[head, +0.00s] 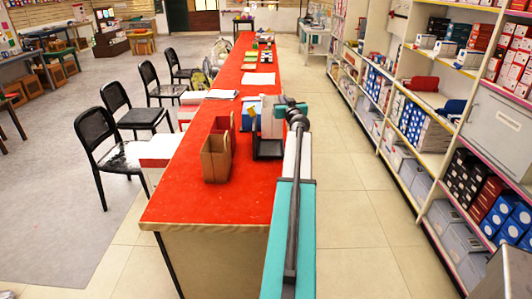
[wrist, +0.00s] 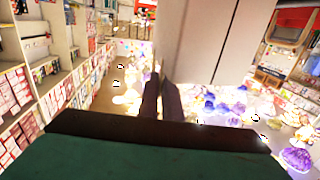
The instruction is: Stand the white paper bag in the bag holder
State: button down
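The white paper bag (head: 268,120) is at the right side of the red table in the head view, partly hidden by my arm. In the wrist view the bag (wrist: 205,40) is a large pale panel at the fingertips. My gripper (wrist: 156,82) appears shut on its edge, with the two dark fingers close together; its fingertips are hard to make out in the head view.
A black stand (head: 267,154) is just below the bag, close to the brown holder. The red table (head: 205,205) is bare at its near end. Papers (head: 258,78) lie farther back. Chairs (head: 105,150) line the left side; stocked shelves (head: 425,130) line the right aisle.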

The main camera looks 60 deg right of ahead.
jog(key=shift+w+a, duration=0.15)
notch_tip(320, 180, down, 6)
jog(key=b, duration=0.2)
jog(key=shift+b, duration=0.35)
jog(key=shift+w+f, duration=0.1)
jog(key=shift+f+b, duration=0.8)
jog(key=shift+f, duration=1.1)
jog(key=c, duration=2)
grip_release()
jog(key=shift+f, duration=0.1)
jog(key=shift+o, duration=0.3)
